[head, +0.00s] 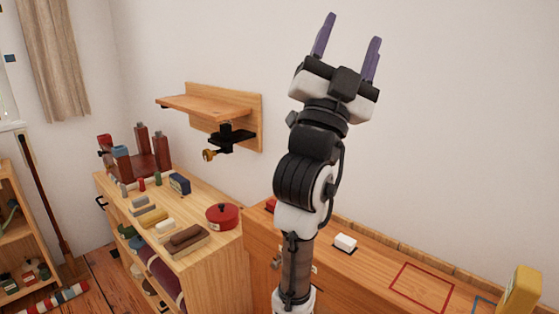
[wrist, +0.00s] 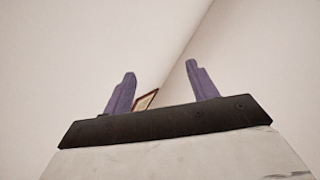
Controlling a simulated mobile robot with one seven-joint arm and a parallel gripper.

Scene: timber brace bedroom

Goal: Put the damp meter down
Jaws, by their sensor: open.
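My gripper (head: 347,48) is raised high in front of the bare wall, fingers pointing up. Its two purple fingers are apart with nothing between them; the wrist view also shows the gripper (wrist: 160,92) empty. A yellow block-like thing (head: 522,288) stands at the right end of the wooden bench top (head: 375,262), partly cut off by the frame; it may be the damp meter, but I cannot tell for sure. A red outlined square (head: 421,288) on the bench top is empty.
A white block (head: 345,243) sits on the bench top near my arm. At left, a low wooden shelf unit (head: 210,250) carries a red lidded pot (head: 222,215), brushes and small blocks. A wooden wall shelf (head: 205,105) with a black clamp (head: 232,138) juts out above it.

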